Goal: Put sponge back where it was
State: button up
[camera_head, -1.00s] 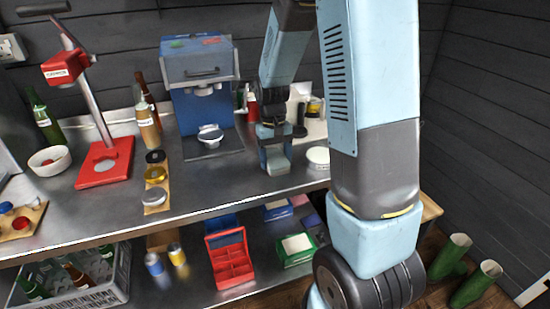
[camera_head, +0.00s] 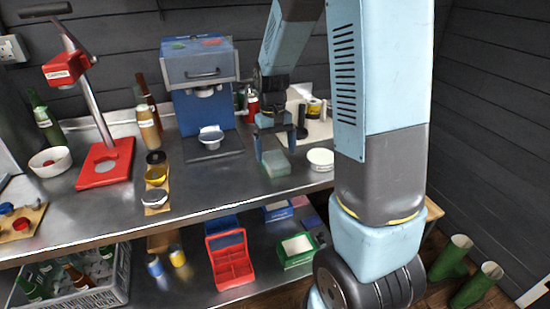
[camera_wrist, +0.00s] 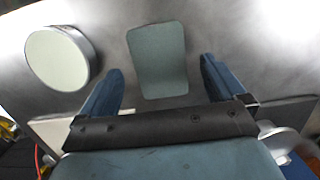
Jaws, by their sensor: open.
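The sponge (camera_head: 276,163) is a pale green block lying flat on the steel bench, right of the blue machine. It also shows in the wrist view (camera_wrist: 158,60), upper middle, just beyond the fingertips. My gripper (camera_head: 272,142) is above and just behind the sponge with its jaws apart. In the wrist view my gripper (camera_wrist: 160,82) has its two blue fingers spread, one to each side of the sponge's near end, with nothing held between them.
A round white-topped tin (camera_head: 320,159) stands just right of the sponge, close to my gripper. The blue machine (camera_head: 200,95) stands to the left. A pale board (camera_head: 318,128) with bottles and cans is behind. Bare steel (camera_head: 235,178) lies in front and left.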

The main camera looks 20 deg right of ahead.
aim_at(274, 156)
notch_tip(274, 156, up, 8)
jog(key=w, duration=0.1)
jog(key=s+r+t, duration=0.3)
jog(key=s+r, duration=0.3)
jog(key=s, duration=0.4)
jog(key=s+r+t, duration=0.4)
jog(key=s+r, duration=0.2)
jog(key=s, duration=0.5)
jog(key=shift+a+r, duration=0.15)
jog(key=shift+r, duration=0.1)
jog(key=shift+c, duration=0.2)
dwell(0.3)
